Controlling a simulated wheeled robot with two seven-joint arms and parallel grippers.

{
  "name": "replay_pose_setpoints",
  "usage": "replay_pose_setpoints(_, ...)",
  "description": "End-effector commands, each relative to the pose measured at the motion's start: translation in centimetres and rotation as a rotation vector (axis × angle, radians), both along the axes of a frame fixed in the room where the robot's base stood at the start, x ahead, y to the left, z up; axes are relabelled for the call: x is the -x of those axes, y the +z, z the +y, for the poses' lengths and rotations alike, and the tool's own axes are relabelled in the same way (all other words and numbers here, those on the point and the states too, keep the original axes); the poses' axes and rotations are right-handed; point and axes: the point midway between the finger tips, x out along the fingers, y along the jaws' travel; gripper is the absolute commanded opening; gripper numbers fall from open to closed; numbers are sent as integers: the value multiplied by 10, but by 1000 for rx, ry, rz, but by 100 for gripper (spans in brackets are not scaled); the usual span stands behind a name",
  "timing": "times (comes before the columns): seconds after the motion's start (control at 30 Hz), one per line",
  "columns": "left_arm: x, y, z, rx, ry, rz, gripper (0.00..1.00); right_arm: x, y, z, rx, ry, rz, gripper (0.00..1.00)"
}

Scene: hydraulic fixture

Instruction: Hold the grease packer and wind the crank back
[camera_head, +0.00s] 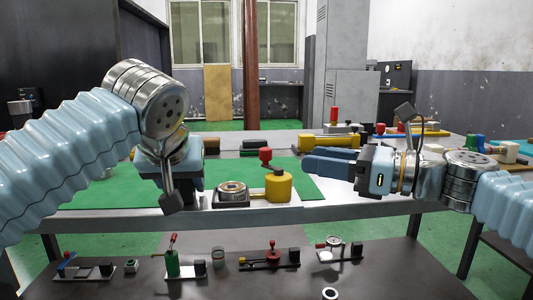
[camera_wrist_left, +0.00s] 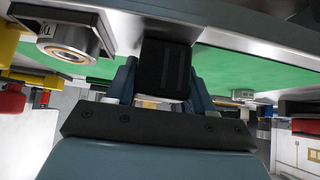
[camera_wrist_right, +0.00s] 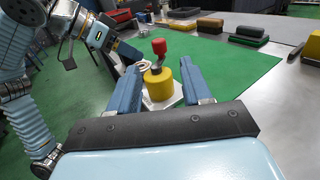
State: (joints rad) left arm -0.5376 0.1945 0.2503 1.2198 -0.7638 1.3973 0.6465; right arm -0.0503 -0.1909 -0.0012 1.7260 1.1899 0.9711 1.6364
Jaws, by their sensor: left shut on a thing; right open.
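The grease packer has a dark base with a round metal bearing seat (camera_head: 232,190) and a yellow cylinder (camera_head: 278,187) at its right. The crank's red knob (camera_head: 265,155) stands up above the cylinder, toward its left. My left gripper (camera_wrist_left: 165,85) is shut on the packer's black block (camera_wrist_left: 166,58); in the head view my left wrist hides this grip. My right gripper (camera_head: 308,163) is open and empty, right of the cylinder. In the right wrist view, the yellow cylinder (camera_wrist_right: 158,86) and red knob (camera_wrist_right: 159,46) show between its fingers, apparently beyond the tips.
The packer stands near the front edge of a table with a green mat (camera_head: 305,188). Yellow and dark blocks (camera_head: 328,141) lie behind it, with more tools at the right. A lower shelf (camera_head: 215,275) holds several small fixtures.

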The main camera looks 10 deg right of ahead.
Motion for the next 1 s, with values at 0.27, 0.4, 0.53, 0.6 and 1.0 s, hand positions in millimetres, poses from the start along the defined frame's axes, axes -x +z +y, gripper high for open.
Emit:
replay_pose_setpoints(0.27,0,1,0,1,0,-2,3,-32,-1,52,3,5,1,49)
replay_pose_setpoints(0.4,0,1,0,1,0,-2,3,-45,-1,73,3,3,-1,49)
replay_pose_setpoints(0.53,0,1,0,1,0,-2,3,-52,-1,85,2,3,-2,49)
replay_pose_setpoints(0.6,0,1,0,1,0,-2,3,-54,-1,88,3,3,-1,49)
replay_pose_setpoints(1.0,0,1,0,1,0,-2,3,-55,-1,90,3,1,-1,32)
